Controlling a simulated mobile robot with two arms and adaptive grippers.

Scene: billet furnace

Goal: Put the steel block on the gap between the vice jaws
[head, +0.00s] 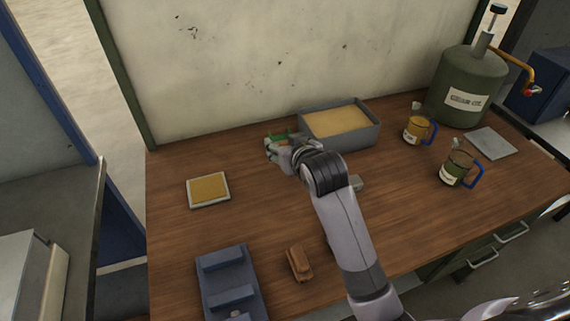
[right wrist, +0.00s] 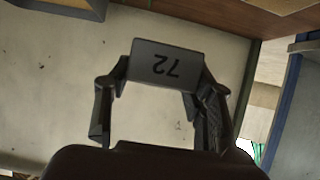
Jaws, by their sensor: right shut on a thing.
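My right gripper (head: 274,149) is over the back of the table in the head view, left of the sand tray. The blue vice (head: 228,282) stands at the table's front left, well apart from the gripper. Its two raised jaws have a gap between them, with nothing seen in it. My left gripper is out of view.
A grey tray of sand (head: 370,137) is right of the gripper. A pad (head: 208,189) lies at left and a brown brush-like thing (head: 299,263) beside the vice. A small grey piece (head: 355,183) shows by my arm. Two mugs (head: 417,130) (head: 456,168) stand at right.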

